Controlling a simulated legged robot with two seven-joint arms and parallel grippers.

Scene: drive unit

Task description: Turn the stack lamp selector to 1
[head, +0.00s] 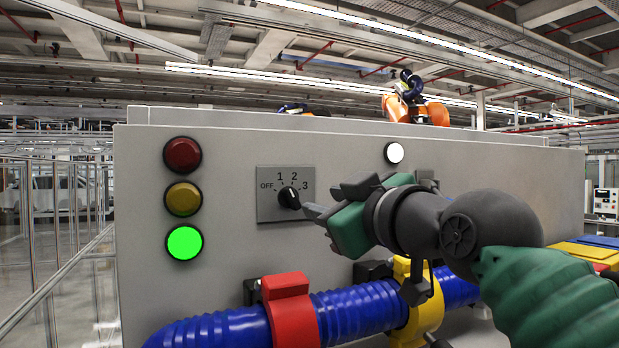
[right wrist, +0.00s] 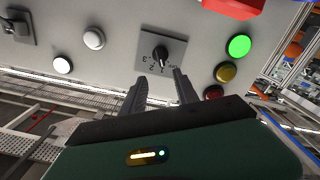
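The stack lamp selector is a black knob (head: 289,198) on a grey square plate (head: 265,208) marked OFF, 1, 2 and 3. Its white mark points up and right, toward the 2 and 3 side; I cannot tell exactly which. The knob also shows in the right wrist view (right wrist: 160,54). The stack's green lamp (head: 185,243) is lit; its yellow lamp (head: 184,199) and red lamp (head: 182,155) are dark. My right gripper (head: 322,200) is open and empty, just right of the knob. In the right wrist view its fingers (right wrist: 160,77) are apart, pointing toward the knob without enclosing it. My left gripper is out of view.
A thick blue hose (head: 360,306) runs below the plate, held by a red clamp (head: 290,309) and a yellow clamp (head: 426,318). A lit white button (head: 394,153) sits to the right. The panel face around the selector is otherwise mostly clear.

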